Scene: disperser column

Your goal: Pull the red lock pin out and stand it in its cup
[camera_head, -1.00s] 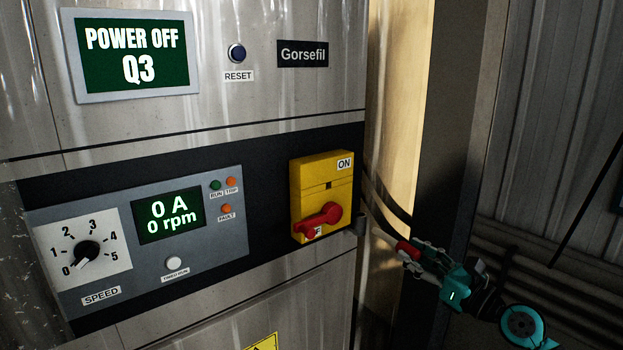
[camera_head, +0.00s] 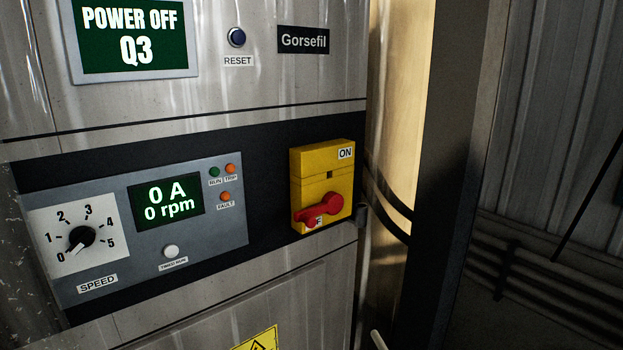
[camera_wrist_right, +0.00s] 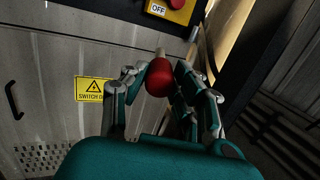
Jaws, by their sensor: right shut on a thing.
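The red lock pin (camera_wrist_right: 159,80) is between the fingers of my right gripper (camera_wrist_right: 161,70) in the right wrist view. Its rounded red head shows, with a short pale shaft pointing away from the gripper. My right gripper is shut on it, below the yellow switch. The gripper is out of the head view; a pale rod end (camera_head: 378,341) at the bottom edge there may be the pin's shaft. The yellow switch (camera_head: 313,160) has its red handle (camera_head: 318,209) turned to the OFF side. I cannot make out the cup. My left gripper is not in view.
The steel cabinet with its control panel (camera_head: 110,220) fills the left. A small dark bracket (camera_head: 361,214) and black cables (camera_head: 388,208) sit at its right edge. A dark post (camera_head: 440,170) stands further right. A yellow warning sign (camera_wrist_right: 92,90) is on the lower door.

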